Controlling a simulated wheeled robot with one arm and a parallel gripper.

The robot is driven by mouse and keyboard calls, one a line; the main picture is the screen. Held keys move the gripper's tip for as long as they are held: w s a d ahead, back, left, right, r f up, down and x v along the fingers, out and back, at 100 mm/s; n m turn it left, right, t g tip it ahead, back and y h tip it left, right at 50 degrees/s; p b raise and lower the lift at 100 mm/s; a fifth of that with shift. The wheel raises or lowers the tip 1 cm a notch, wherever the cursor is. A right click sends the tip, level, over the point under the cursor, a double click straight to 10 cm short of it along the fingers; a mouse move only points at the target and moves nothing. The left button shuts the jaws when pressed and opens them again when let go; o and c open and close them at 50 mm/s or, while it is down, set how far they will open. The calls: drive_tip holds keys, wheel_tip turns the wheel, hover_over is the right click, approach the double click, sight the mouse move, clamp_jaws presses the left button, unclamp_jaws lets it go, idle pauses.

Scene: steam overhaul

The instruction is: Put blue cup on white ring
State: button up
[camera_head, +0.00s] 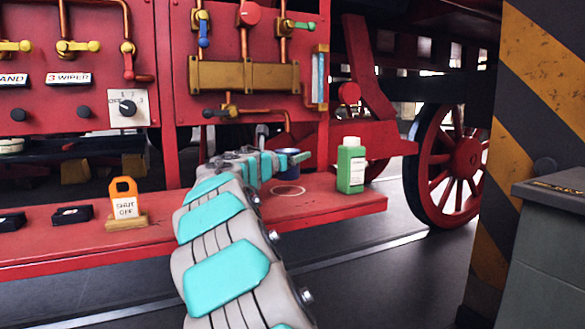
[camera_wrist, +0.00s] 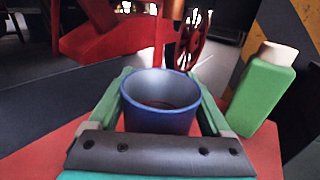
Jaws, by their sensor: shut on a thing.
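The blue cup (camera_wrist: 160,119) is upright between the two green fingers of my gripper (camera_wrist: 161,88) in the wrist view. The fingers press on its left and right sides, and its open rim faces up. In the head view the cup (camera_head: 291,152) is small and partly covered by my gripper (camera_head: 287,158). The white ring (camera_head: 288,191) is a thin outline on the red running board, below the cup in the picture. I cannot tell how high the cup is above the board. The ring does not show in the wrist view.
A green bottle (camera_head: 351,166) with a pale cap stands right of the ring; it also shows in the wrist view (camera_wrist: 262,88). An orange "shut off" tag (camera_head: 124,197) and black blocks (camera_head: 72,215) are left. Red panels and pipes rise behind the running board (camera_head: 340,203).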

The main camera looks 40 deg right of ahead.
sight(293, 167)
wheel_tip(293, 167, down, 4)
drive_tip(key=shift+s+r+b, duration=0.1)
drive_tip(key=shift+r+b, duration=0.15)
drive_tip(key=shift+b, duration=0.2)
drive_tip(key=shift+r, duration=0.1)
drive_tip(key=o, duration=1.2)
drive_tip(key=shift+o, duration=0.2)
drive_tip(key=shift+a, duration=0.15)
drive_tip(key=v, duration=1.1)
drive_tip(key=shift+s+a, duration=0.1)
drive_tip(key=shift+a, duration=0.3)
